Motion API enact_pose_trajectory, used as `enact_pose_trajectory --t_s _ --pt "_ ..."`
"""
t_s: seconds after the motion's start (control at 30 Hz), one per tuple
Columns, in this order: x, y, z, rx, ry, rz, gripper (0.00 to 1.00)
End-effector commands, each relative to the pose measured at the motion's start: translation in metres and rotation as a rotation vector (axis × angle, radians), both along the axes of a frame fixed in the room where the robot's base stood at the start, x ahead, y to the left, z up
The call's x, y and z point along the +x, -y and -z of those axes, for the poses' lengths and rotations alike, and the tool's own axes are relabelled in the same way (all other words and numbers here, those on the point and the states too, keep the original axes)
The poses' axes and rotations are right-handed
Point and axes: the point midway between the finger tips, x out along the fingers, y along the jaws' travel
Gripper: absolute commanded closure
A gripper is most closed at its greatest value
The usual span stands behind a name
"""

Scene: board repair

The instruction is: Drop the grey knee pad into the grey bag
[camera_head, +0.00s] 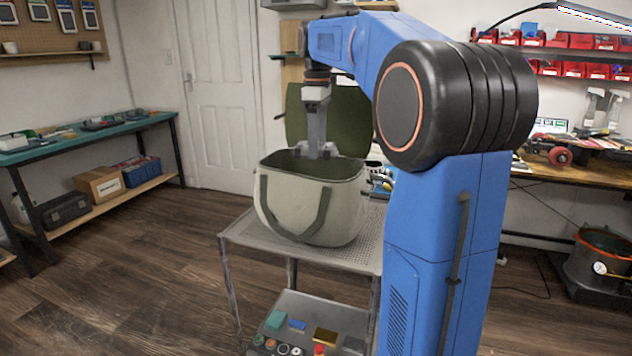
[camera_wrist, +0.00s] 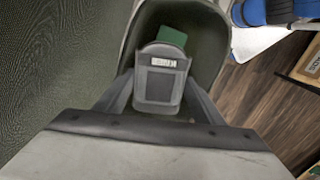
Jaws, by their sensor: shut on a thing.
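The grey bag (camera_head: 335,213), pale with dark green straps and a dark green lining, stands open on a metal cart, its lid raised behind it. My gripper (camera_head: 316,152) points down into the bag's mouth, with its fingertips at about rim height. In the wrist view my gripper (camera_wrist: 160,100) is shut on the grey knee pad (camera_wrist: 160,84), which has a small white label. The pad is over the bag's dark opening (camera_wrist: 208,55). In the head view the pad is mostly hidden by the bag's front rim. A green thing (camera_wrist: 168,36) shows just beyond the pad, inside the bag.
The cart's top (camera_head: 290,255) is clear in front of the bag. Its lower shelf holds several small items (camera_head: 297,326). A workbench with a green top (camera_head: 90,138) stands at left, and a wooden bench (camera_head: 580,158) with red bins above it at right.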

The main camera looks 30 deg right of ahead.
Motion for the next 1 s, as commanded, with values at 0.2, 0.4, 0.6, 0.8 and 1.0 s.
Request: enact_pose_trajectory --t_s 0.2,0.4,0.6,0.8,1.0 --pt "0.000 0.000 0.019 -0.001 0.001 0.000 0.63" --pt "0.000 0.000 0.027 -0.001 0.001 0.000 0.63" --pt "0.000 0.000 0.028 0.000 0.001 0.000 0.63" --pt "0.000 0.000 0.028 0.000 0.001 0.000 0.16" --pt "0.000 0.000 0.028 -0.001 0.001 0.000 0.16"
